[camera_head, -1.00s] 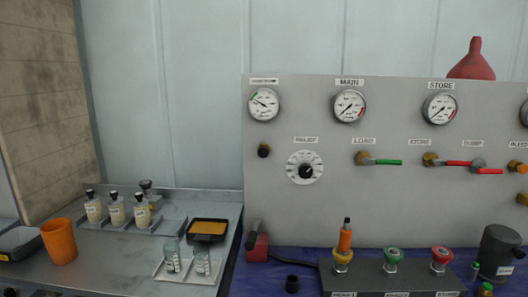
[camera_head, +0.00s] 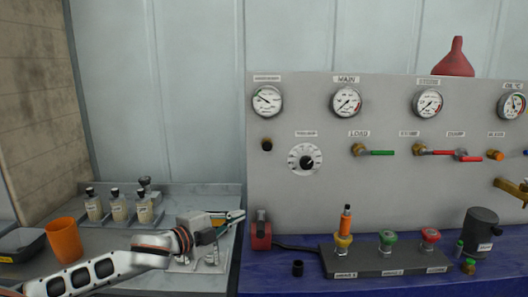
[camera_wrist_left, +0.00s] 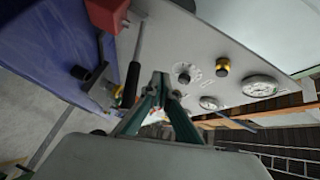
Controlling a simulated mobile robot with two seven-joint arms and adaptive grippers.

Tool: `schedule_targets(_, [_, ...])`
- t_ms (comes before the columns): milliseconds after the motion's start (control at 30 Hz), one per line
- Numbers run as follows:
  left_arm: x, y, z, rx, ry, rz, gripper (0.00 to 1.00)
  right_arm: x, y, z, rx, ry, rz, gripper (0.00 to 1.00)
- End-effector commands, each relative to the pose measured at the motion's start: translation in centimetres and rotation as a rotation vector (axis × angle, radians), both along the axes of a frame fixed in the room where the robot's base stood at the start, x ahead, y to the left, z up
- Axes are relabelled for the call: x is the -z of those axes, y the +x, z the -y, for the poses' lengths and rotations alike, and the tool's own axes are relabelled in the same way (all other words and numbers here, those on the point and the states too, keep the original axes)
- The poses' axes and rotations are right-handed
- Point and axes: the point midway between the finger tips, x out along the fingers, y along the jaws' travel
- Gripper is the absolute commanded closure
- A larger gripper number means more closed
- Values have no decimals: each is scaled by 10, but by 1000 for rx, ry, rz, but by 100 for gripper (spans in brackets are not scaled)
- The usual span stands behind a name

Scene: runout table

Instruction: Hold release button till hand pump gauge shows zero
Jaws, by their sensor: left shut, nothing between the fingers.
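The leftmost gauge (camera_head: 267,101), with a small unreadable label above it, has its needle pointing up and left. A dark button-like knob (camera_head: 266,145) sits on the panel just below it. In the left wrist view this knob (camera_wrist_left: 222,67) has a brass collar, with a gauge (camera_wrist_left: 260,86) beside it. A red hand pump (camera_head: 261,236) with a black-topped lever stands below, at the panel's foot. My left gripper (camera_head: 239,216) is shut and empty, left of the pump and below the knob, apart from the knob. Its fingers (camera_wrist_left: 161,78) also show in the left wrist view.
The grey panel (camera_head: 380,200) carries more gauges, a relief dial (camera_head: 305,159) and valve levers. Bottles and an orange cup (camera_head: 64,240) stand on the left table.

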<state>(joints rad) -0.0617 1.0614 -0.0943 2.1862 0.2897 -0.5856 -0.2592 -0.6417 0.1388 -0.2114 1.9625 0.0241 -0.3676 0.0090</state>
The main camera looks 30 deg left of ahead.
Motion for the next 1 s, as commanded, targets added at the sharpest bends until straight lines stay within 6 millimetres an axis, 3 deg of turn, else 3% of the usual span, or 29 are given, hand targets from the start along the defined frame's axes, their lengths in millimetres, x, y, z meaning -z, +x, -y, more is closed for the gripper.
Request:
schedule_targets(33, [-26, 6, -5, 17, 37, 34, 100, -1, 0, 0, 0, 0, 0, 60])
schedule_targets(200, [-95, 16, -13, 71, 128, 122, 100, -1, -3, 0, -1, 1, -4, 60])
schedule_targets(400, [-142, 17, -17, 102, 189, 180, 100, -1, -3, 0, -1, 1, -5, 60])
schedule_targets(567, [-153, 17, -18, 110, 203, 192, 100, -1, -4, -1, -1, 1, -6, 60])
schedule_targets(1000, [-152, 16, -16, 109, 202, 193, 100, 4, -6, -1, -2, 0, -11, 60])
